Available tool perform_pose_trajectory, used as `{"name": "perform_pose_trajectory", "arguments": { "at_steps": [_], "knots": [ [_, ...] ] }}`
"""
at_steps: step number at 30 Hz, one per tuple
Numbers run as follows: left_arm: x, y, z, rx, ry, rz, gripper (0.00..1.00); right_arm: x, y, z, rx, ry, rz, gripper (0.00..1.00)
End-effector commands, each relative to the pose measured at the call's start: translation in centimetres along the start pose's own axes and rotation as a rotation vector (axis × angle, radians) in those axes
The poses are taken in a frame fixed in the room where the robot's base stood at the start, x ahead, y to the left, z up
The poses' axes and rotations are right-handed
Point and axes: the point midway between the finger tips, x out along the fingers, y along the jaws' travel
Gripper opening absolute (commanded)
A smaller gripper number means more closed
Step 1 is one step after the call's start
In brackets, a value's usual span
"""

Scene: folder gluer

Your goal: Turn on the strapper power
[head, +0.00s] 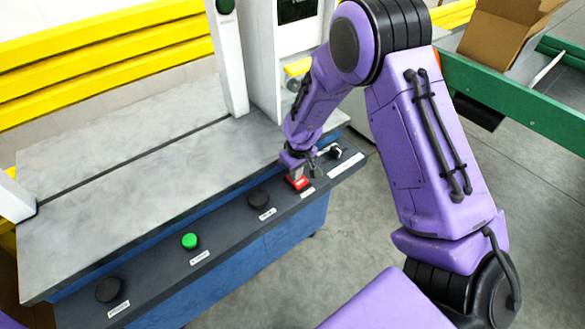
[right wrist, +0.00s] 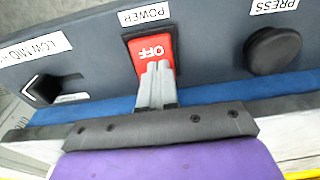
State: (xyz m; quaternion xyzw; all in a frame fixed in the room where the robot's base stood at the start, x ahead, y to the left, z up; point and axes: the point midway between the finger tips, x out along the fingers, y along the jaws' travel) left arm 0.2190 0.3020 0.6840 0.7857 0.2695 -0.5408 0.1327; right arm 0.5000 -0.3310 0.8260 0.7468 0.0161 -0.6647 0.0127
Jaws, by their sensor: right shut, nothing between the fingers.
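The strapper (head: 125,165) has a grey top and a dark front control panel (head: 228,228). The red power switch (head: 301,184) sits towards the panel's right end. In the right wrist view the red power switch (right wrist: 149,47) reads OFF, beside a POWER label (right wrist: 144,15). My right gripper (head: 297,174) is at this switch. Its closed grey fingertips (right wrist: 157,68) overlap the switch's lower part in the wrist view. They hold nothing; whether they touch or press the switch I cannot tell. My left gripper is not in view.
A black PRESS button (right wrist: 275,50) and a small selector switch (right wrist: 48,88) flank the power switch. A green button (head: 190,241) and another black button (head: 108,289) are further left. A white post (head: 231,60) rises behind. A green rail (head: 520,100) and cardboard box (head: 500,38) are at right.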

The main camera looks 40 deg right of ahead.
Motion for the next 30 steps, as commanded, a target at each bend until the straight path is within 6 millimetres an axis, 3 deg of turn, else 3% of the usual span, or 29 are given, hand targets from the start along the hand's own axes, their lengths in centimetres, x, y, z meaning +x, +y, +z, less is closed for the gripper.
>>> {"name": "perform_pose_trajectory", "arguments": {
  "at_steps": [14, 22, 24, 30],
  "knots": [
    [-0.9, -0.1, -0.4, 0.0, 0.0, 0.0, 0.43, -0.7, -0.1, 0.5, -0.003, 0.001, -0.001, 0.0],
    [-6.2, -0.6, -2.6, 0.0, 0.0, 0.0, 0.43, -5.8, -0.2, 0.4, -0.004, -0.001, -0.002, 0.0],
    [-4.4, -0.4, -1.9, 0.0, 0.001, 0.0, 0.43, -6.4, -0.2, 0.5, -0.006, 0.006, 0.0, 0.0],
    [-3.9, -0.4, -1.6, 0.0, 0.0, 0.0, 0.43, -11.0, -0.2, 0.8, -0.005, 0.005, 0.0, 0.0]
  ]
}}
